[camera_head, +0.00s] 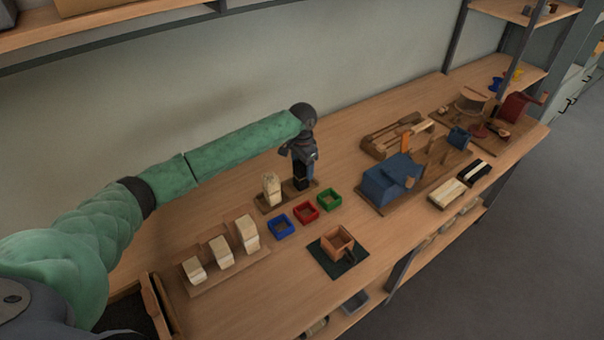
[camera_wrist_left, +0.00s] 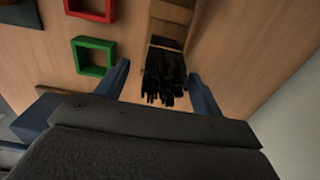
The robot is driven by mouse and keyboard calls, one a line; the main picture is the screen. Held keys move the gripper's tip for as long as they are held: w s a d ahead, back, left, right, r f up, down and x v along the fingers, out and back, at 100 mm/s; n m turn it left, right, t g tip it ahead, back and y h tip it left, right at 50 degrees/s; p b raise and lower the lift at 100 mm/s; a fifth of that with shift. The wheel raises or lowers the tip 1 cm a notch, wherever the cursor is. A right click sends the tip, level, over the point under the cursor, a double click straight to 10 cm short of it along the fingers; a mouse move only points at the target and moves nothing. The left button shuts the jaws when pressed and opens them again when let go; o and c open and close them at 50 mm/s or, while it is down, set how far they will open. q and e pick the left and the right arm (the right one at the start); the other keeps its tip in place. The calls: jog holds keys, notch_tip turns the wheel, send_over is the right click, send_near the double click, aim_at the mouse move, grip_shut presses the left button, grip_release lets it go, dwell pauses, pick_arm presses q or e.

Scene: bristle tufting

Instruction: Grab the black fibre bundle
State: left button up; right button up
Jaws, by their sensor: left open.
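The black fibre bundle (camera_wrist_left: 164,76) stands at the end of a wooden holder in the left wrist view, between the two fingers of my left gripper (camera_wrist_left: 160,84). The fingers are apart, with a gap on each side of the bundle. In the head view my left gripper (camera_head: 302,160) points down from above over the black bundle (camera_head: 300,184), whose upper part it hides. A pale fibre bundle (camera_head: 271,187) stands beside it on the same wooden holder (camera_head: 263,208). My right gripper does not show.
Blue (camera_head: 281,226), red (camera_head: 306,212) and green (camera_head: 329,199) square trays stand just in front of the holder. Several pale bundles on a wooden rack (camera_head: 205,281) stand to the left. A blue machine (camera_head: 388,180) stands to the right. A wooden box (camera_head: 337,241) sits on a dark mat nearer the front.

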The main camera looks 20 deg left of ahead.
pick_arm(q)
jog(key=shift+a+f, duration=0.1)
jog(key=shift+f, duration=0.05)
jog(key=shift+a, duration=0.2)
jog(key=shift+d, duration=0.15)
jog(key=c, duration=1.1)
